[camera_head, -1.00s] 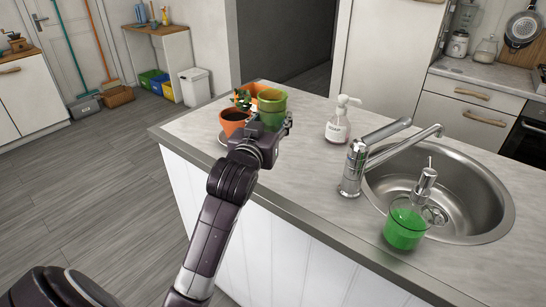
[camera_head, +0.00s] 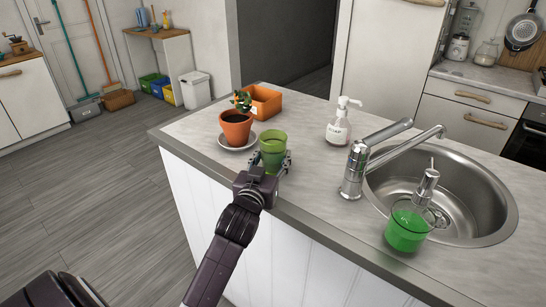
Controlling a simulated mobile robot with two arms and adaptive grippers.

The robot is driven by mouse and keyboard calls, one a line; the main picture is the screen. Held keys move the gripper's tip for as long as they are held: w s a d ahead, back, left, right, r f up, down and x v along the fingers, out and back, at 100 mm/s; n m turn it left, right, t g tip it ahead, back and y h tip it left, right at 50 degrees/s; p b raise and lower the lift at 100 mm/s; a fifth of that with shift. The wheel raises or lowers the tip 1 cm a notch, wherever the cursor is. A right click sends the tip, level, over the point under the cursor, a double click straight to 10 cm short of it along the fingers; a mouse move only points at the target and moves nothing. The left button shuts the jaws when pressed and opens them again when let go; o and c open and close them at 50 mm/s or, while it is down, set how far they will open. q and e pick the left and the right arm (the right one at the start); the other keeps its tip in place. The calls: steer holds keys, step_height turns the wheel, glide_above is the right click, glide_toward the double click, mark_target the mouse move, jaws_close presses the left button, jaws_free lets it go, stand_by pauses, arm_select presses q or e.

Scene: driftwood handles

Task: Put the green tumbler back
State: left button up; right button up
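The green tumbler (camera_head: 272,146) is upright near the front edge of the counter, just right of the potted plant. Its lower part is partly hidden by my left gripper (camera_head: 273,164). The gripper reaches in from the front, with its fingers around the tumbler's sides, and appears shut on it. The tumbler's base looks at or very near the counter top, but contact is hidden. My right gripper is not in view.
A terracotta pot (camera_head: 236,129) with a plant stands on a saucer (camera_head: 225,143) left of the tumbler. An orange box (camera_head: 265,100) is behind. A soap bottle (camera_head: 338,128), faucet (camera_head: 354,172), sink (camera_head: 474,205) and green-filled dispenser (camera_head: 406,230) are to the right.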

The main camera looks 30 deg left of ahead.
arm_select(q)
steer(key=shift+f, duration=0.1)
steer(key=o, duration=1.3)
steer(key=shift+o, duration=0.9)
steer(key=shift+r, duration=0.25)
steer(key=b+v, duration=0.1)
steer(key=v, duration=1.1)
steer(key=shift+f, duration=0.15)
